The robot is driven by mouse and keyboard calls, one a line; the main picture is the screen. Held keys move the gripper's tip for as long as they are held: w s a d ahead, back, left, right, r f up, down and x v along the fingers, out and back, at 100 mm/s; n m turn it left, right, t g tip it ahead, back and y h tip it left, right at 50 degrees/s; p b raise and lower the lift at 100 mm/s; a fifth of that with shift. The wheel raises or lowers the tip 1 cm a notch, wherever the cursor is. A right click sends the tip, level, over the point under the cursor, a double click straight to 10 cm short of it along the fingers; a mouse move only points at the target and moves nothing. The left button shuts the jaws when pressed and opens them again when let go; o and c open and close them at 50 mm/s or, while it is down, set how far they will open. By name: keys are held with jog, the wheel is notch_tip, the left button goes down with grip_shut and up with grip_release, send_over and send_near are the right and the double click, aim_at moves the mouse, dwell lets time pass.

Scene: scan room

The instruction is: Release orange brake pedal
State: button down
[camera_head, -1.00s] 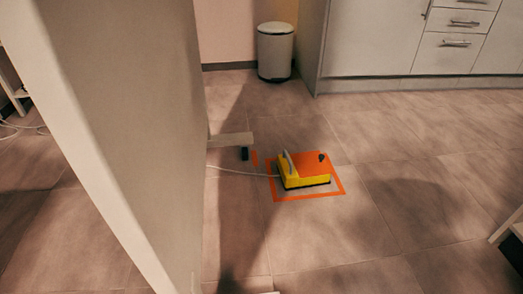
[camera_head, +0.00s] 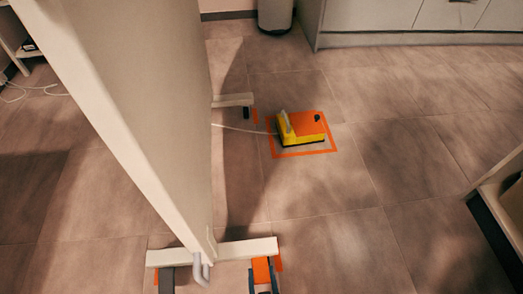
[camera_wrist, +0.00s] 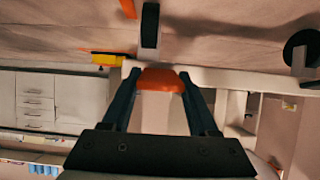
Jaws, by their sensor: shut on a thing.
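The orange brake pedal (camera_head: 261,269) sits at the near foot (camera_head: 247,249) of a tall pale screen (camera_head: 150,100), at the bottom of the head view. In the wrist view the pedal (camera_wrist: 161,80) lies between my two dark fingers. My gripper (camera_wrist: 160,78) is shut on the pedal, with one finger on each side. In the head view the gripper (camera_head: 262,280) shows only partly at the bottom edge. The pedal's underside is hidden.
A yellow and orange foot-switch box (camera_head: 301,128) stands inside an orange taped square on the floor, its pale cable running left. The screen's far foot (camera_head: 233,100) is nearby. White cabinets (camera_head: 400,15) and a bin (camera_head: 275,14) stand behind. The floor to the right is largely clear.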

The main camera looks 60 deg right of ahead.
jog(key=shift+w+d, duration=0.1)
jog(key=shift+d, duration=0.05)
jog(key=shift+c, duration=0.8)
grip_release()
jog(key=p+v, duration=0.6)
jog(key=v, duration=0.7)
jog(key=shift+p, duration=0.3)
jog(key=shift+w+r, duration=0.1)
jog(key=shift+r, duration=0.05)
